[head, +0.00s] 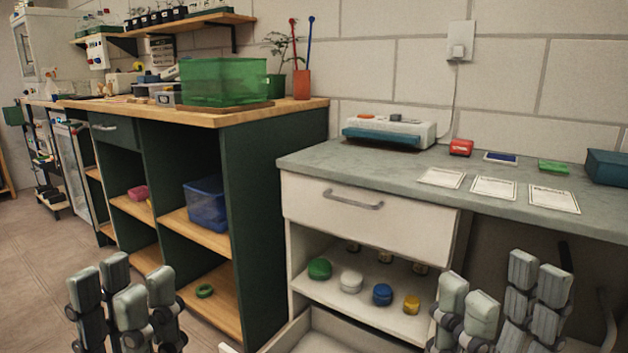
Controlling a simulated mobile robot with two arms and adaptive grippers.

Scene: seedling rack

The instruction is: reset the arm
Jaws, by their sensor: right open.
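My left gripper (122,292) is at the bottom left of the head view, pointing up. Its grey fingers stand apart with nothing between them. My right gripper (502,298) is at the bottom right, in front of the pale cabinet, also pointing up. Its fingers are open and empty. Neither gripper appears to touch anything. The arms behind both grippers are mostly out of the picture.
A green cabinet (285,180) with a wooden top stands at the left. A grey counter (330,160) runs along the right, with a drawer (390,222) below. A lower drawer (330,335) is pulled out. Open floor (40,260) lies at the far left.

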